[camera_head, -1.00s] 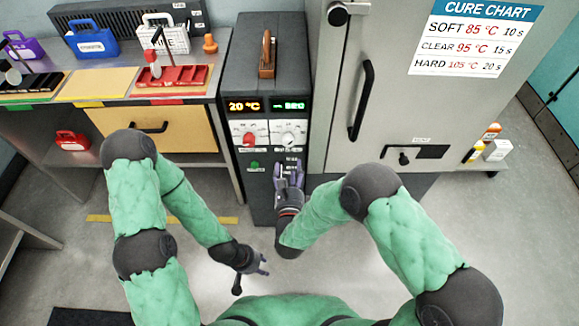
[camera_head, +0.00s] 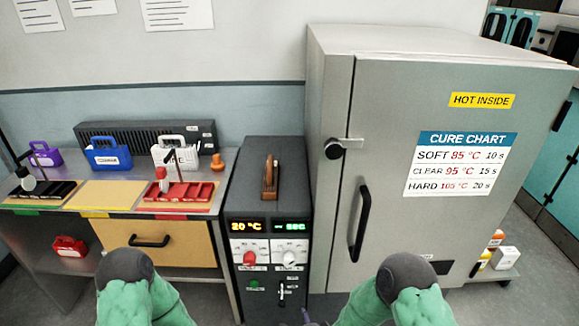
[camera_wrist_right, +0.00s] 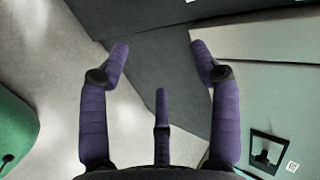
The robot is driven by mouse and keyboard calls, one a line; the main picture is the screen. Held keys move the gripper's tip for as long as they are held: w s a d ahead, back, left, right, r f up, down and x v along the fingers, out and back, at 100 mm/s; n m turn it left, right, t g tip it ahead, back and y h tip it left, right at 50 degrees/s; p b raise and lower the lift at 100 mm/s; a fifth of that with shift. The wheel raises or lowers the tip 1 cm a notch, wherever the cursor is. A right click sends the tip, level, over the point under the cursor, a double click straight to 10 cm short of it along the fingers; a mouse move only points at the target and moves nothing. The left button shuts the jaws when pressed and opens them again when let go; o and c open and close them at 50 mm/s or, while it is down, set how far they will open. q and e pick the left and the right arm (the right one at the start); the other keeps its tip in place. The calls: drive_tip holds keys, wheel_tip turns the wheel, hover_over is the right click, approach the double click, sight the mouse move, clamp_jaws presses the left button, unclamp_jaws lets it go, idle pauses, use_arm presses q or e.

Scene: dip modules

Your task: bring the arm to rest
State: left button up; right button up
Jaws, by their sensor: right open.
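My right arm (camera_head: 405,290) comes up from the bottom of the head view, with its lower part out of frame. My right gripper (camera_wrist_right: 158,70) is open and empty in the right wrist view, with its purple fingers spread and nothing between them. Grey floor and grey cabinet sides lie beyond the fingers. A small purple tip at the head view's bottom edge may be part of this gripper. My left arm (camera_head: 135,285) shows only at its upper part, bottom left. My left gripper is out of frame.
A dark control unit (camera_head: 268,185) reads 20 °C. The large grey oven (camera_head: 390,235) stands shut beside it. A workbench (camera_head: 225,190) at the left carries blue (camera_head: 108,152) and white (camera_head: 175,150) cases, red racks and a yellow mat (camera_head: 100,194). A drawer (camera_head: 165,250) is shut.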

drive_tip(key=s+d+f+n+g+y+p, duration=0.1)
drive_tip(key=s+n+g, duration=0.4)
drive_tip(key=s, duration=0.5)
drive_tip(key=s+d+f+n+g+y+p, duration=0.1)
drive_tip(key=s+d+f+n+g, duration=0.2)
drive_tip(key=s+n, duration=0.5)
wheel_tip(320, 180, down, 2)
drive_tip(key=shift+s+d+f+g, duration=0.15)
drive_tip(key=shift+s+d+g, duration=0.15)
drive_tip(key=shift+s+g, duration=0.65)
